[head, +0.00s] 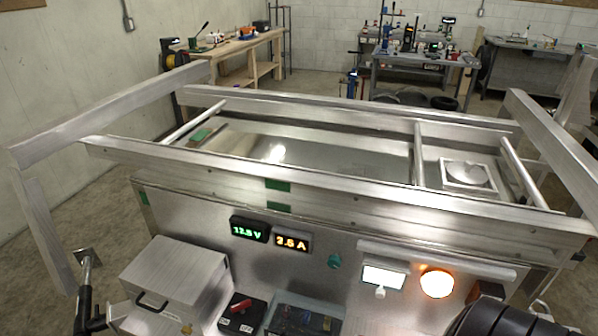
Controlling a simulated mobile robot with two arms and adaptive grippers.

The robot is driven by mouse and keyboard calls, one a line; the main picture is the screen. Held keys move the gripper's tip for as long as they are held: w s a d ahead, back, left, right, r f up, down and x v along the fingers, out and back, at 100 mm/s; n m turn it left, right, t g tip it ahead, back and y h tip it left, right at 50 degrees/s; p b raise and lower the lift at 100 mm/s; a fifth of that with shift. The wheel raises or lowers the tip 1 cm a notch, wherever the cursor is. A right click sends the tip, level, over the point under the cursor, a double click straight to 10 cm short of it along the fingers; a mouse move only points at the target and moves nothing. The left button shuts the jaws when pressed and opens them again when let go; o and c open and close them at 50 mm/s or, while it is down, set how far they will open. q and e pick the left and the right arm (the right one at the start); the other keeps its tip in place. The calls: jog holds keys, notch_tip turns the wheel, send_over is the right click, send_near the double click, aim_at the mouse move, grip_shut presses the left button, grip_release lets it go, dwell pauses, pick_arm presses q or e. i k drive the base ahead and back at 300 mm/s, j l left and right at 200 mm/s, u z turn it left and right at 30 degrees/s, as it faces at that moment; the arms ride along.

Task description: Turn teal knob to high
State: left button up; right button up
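The teal knob (334,262) is a small round knob on the trailer's upright aluminium front panel (210,213). It sits right of the amber display and left of a lit white switch plate. Its pointer and any setting marks are too small to read. Nothing touches it. Neither gripper can be made out. A black rounded part at the bottom right edge looks like a link of my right arm, well to the right of the knob.
Displays read about 12.5 V (249,230) and 2.5 A (291,241). An orange lamp (437,283) glows on the right. Below stand a metal box (175,270), a red-switched black box (242,315) and a clear-lidded case (303,315). A dark upright part (85,292) is at lower left.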

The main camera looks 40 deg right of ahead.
aim_at(334, 262)
jog(key=z, duration=1.2)
